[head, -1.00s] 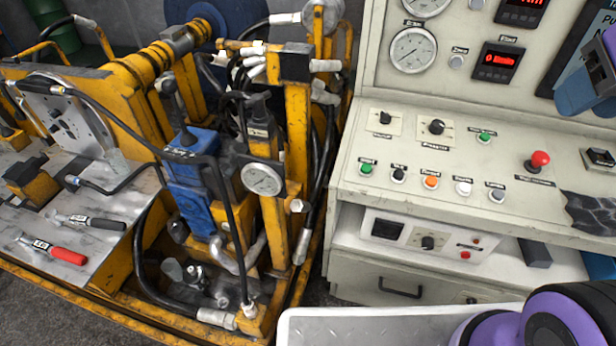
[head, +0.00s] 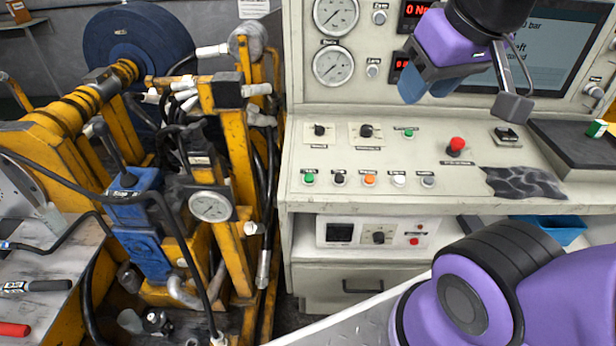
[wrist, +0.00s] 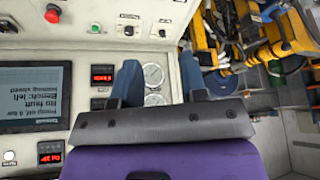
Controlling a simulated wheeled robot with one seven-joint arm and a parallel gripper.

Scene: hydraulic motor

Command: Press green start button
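Two green buttons show on the beige console in the head view. One green button (head: 309,178) is at the left end of the lower button row. The other green button (head: 409,133) is in the upper row, between a black knob and the red mushroom button, and it also shows in the wrist view (wrist: 95,28). Their labels are too small to read. My gripper (head: 425,84) is in front of the upright gauge panel, above and apart from the buttons. In the wrist view my gripper (wrist: 160,80) has its two blue fingers apart, with nothing between them.
The lower row also has black, orange (head: 370,179), white and grey buttons. A red mushroom button (head: 456,146) stands up from the console. A dark cloth (head: 523,183) and a screen (head: 548,55) are to the right. Yellow machinery (head: 225,160) stands left of the console.

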